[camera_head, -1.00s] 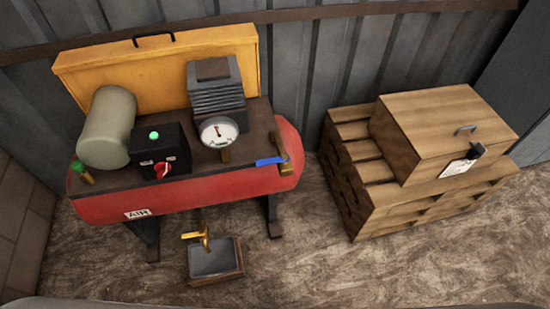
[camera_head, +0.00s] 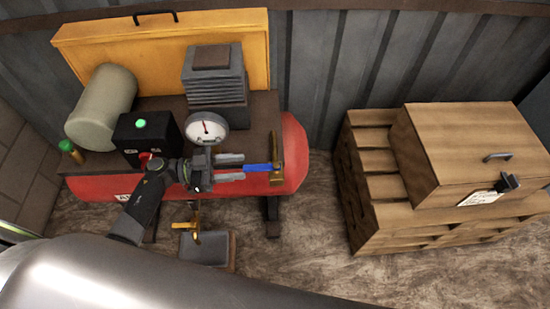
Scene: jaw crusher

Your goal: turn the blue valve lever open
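The blue valve lever (camera_head: 259,168) points left from a brass valve (camera_head: 276,167) at the right end of the red air tank (camera_head: 292,160). My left gripper (camera_head: 243,167) is in front of the compressor and points right toward the lever. Its two grey fingers are apart, one above and one below the lever's line in the picture. The lever's free end shows at the opening between the fingertips. I cannot tell whether they touch it. My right gripper is not in view.
A gauge (camera_head: 206,129), a black control box (camera_head: 146,137) and a grey-green cylinder (camera_head: 101,106) stand on the compressor. My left arm partly covers the box's red knob. A tray (camera_head: 219,248) lies below under a brass tap (camera_head: 195,229). A wooden box (camera_head: 475,140) sits on pallets (camera_head: 370,190) at the right.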

